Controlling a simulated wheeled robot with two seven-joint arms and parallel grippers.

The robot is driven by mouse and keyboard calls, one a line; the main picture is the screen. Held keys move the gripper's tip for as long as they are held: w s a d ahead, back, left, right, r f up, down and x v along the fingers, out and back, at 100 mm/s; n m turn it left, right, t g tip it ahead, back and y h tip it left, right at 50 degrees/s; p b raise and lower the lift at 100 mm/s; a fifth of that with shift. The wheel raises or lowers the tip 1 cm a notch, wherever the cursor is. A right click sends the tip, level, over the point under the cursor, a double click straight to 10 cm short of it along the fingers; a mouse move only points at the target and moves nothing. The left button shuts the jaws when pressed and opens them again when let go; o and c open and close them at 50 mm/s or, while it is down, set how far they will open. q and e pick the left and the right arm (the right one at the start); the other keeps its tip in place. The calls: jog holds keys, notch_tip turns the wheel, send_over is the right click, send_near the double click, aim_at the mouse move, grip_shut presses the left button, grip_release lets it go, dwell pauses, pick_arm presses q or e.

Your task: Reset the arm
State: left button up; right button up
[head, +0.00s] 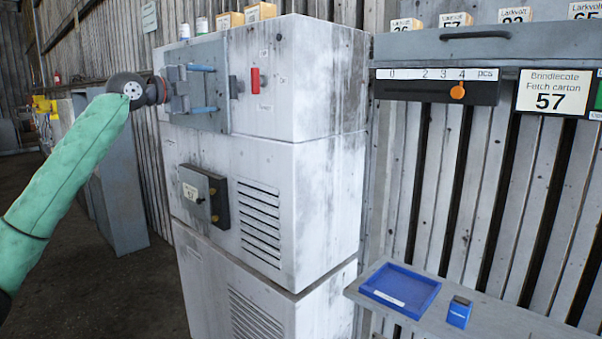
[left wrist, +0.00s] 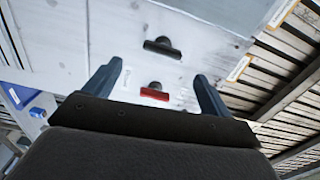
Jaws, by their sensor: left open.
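My left gripper (head: 208,89) is in front of the upper part of the white, stained blower housing (head: 300,90). A grey panel (head: 215,118) is behind the fingers. My right gripper is not seen.
At right, a shelf (head: 500,320) holds a blue tray (head: 400,288) and a small blue box (head: 459,312). A counter with an orange slider (head: 457,91) hangs above. Open floor is at left.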

pick_arm(q)
jog(key=s+d+f+n+g+y, duration=0.1)
jog(key=s+d+f+n+y, duration=0.45)
jog(key=f, duration=1.25)
jog(key=s+d+f+n+g+y, duration=0.15)
jog(key=s+f+n, duration=0.45)
jog(key=f, duration=1.2)
jog(key=s+d+f+n+g+y, duration=0.2)
jog(key=f+n+y, duration=0.5)
jog(key=f, duration=1.2)
jog(key=s+d+f+n+g+h, duration=0.2)
jog(key=s+f, duration=0.8)
jog(key=f, duration=0.1)
jog(key=s+d+f+n+g+h, duration=0.1)
jog(key=s+d+f+g, duration=0.15)
jog(key=s+f, duration=0.85)
jog(key=s+d+f+g, duration=0.1)
jog(key=s+f+g, duration=0.1)
jog(key=s+f, duration=0.5)
jog(key=s+d+f+n+g+h, duration=0.1)
jog(key=s+f, duration=0.7)
jog(key=s, duration=0.8)
jog(key=shift+s+d+f+g, duration=0.3)
jog(key=shift+d+g, duration=0.1)
jog(key=shift+d, duration=0.25)
